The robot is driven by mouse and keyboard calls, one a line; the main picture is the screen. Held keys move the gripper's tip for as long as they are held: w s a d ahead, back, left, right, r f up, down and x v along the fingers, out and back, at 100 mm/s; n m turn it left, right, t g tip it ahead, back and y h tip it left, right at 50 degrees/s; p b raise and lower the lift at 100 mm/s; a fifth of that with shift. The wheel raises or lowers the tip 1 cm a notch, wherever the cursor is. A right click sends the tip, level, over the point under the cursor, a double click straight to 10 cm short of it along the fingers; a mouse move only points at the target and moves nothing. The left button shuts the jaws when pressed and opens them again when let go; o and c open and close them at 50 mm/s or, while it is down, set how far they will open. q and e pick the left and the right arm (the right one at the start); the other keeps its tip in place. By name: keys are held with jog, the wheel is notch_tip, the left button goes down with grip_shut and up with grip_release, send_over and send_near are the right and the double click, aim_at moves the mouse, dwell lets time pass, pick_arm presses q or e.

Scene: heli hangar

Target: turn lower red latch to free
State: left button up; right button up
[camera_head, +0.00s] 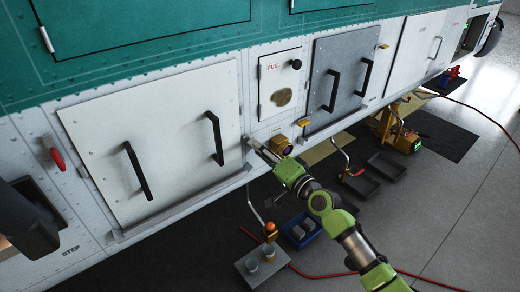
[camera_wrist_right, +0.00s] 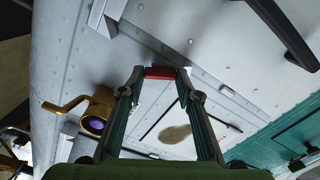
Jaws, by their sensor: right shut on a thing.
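My right gripper (camera_head: 256,147) reaches up to the helicopter's side, at the lower right edge of the large white panel. In the right wrist view its two fingers (camera_wrist_right: 160,75) are closed on a small red latch (camera_wrist_right: 161,72), which lies crosswise between the fingertips against the panel's edge. In the head view the fingers hide this latch. Another red latch (camera_head: 57,159) shows at the left side of the white panel (camera_head: 170,130), clear of my gripper. My left gripper is not in view.
The white panel has two black handles (camera_head: 215,138). A fuel hatch (camera_head: 280,85) and a grey panel (camera_head: 340,75) lie to the right. A gold fitting (camera_head: 281,145) sits close beside my right gripper. Below are a blue bin (camera_head: 301,230), trays and a red hose.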

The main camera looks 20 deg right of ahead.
jog(key=m, duration=0.5)
jog(key=shift+f+m+p, duration=0.15)
jog(key=shift+m+p, duration=0.15)
jog(key=shift+p, duration=0.1)
dwell(0.3)
jog(key=o, duration=1.1)
jog(key=shift+o, duration=0.2)
jog(key=shift+s, duration=0.1)
jog(key=v, duration=1.2)
